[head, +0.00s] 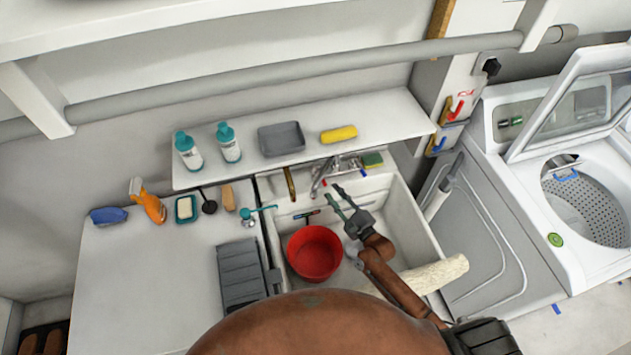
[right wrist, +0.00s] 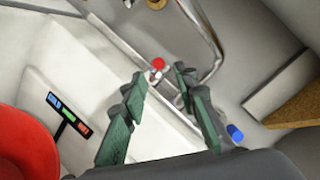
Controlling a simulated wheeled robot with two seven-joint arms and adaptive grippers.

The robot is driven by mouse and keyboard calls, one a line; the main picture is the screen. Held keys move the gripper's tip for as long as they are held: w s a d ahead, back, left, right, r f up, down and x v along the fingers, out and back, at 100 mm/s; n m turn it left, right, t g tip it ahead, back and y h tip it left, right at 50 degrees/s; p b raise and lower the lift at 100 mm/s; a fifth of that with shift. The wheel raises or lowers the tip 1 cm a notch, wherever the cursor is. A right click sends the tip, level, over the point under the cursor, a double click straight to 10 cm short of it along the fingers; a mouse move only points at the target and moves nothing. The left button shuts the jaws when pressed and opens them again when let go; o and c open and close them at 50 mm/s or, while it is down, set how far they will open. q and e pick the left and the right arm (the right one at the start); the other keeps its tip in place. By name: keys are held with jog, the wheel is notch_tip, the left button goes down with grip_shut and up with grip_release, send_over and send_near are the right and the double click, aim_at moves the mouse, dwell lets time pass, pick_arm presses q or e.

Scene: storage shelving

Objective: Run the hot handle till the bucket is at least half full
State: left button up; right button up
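The red bucket (head: 315,254) stands in the white sink (head: 412,215), and I see no clear water surface in it. The metal faucet (head: 319,183) is at the back of the sink. In the right wrist view a red-tipped handle (right wrist: 158,63) and a blue-tipped handle (right wrist: 235,133) flank the faucet pipe. My right gripper (head: 333,192) is over the sink, right of the bucket and close to the faucet. Its green fingers are spread with nothing between them; in the wrist view (right wrist: 158,78) the red tip appears just beyond them. My left gripper is out of view.
A shelf with bottles (head: 229,143), a grey tray (head: 281,138) and a yellow sponge (head: 338,134) is above the sink. A counter with an orange spray bottle (head: 150,203) is left. A paint roller (head: 435,274) lies at the sink's right front. An open washer (head: 560,230) stands right.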

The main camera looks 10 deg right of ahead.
aim_at(324, 181)
jog(key=x, duration=0.7)
jog(key=shift+w, duration=0.1)
jog(key=shift+c, duration=0.7)
grip_shut()
